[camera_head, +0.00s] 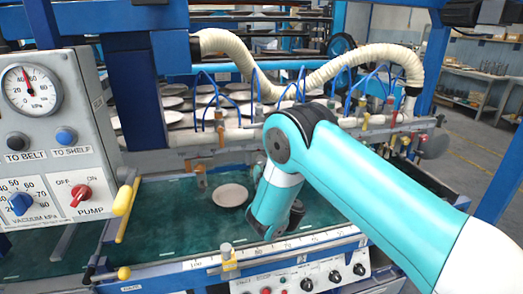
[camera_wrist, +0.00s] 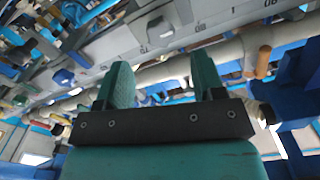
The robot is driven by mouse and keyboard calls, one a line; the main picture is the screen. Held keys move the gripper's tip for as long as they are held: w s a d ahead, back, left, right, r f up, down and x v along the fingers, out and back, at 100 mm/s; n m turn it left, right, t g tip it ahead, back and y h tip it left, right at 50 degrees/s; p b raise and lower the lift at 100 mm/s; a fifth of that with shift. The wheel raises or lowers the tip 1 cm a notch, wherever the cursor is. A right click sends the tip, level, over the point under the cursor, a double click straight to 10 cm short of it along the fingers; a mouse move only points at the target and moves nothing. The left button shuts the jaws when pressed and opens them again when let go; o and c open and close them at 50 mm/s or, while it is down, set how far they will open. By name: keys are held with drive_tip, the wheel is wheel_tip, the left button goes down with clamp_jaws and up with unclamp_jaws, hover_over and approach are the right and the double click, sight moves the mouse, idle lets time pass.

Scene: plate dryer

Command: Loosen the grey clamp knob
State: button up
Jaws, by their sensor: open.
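A small grey knob (camera_head: 226,247) stands on top of a yellow clamp (camera_head: 230,264) on the front scale rail (camera_head: 300,246), in the head view. My gripper is mostly hidden behind my teal arm in the head view, to the right of the clamp and over the green belt. In the wrist view my gripper (camera_wrist: 162,75) has its two teal fingers apart, with nothing held between them. A small blue-grey block (camera_wrist: 62,77) shows on a rail left of the fingers; I cannot tell if it is the knob.
A round plate (camera_head: 230,195) lies on the green belt (camera_head: 160,212). A control panel (camera_head: 60,140) with a gauge stands at the left. A hose (camera_head: 330,68) and several plates on shelves are behind. A yellow-handled lever (camera_head: 125,196) stands left of the belt.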

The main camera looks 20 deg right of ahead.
sight(262, 162)
drive_tip(key=w+p, duration=0.3)
drive_tip(key=w, duration=0.4)
drive_tip(key=shift+w+p, duration=0.25)
drive_tip(key=shift+p, duration=0.1)
drive_tip(key=shift+c, duration=0.3)
drive_tip(key=c, duration=0.9)
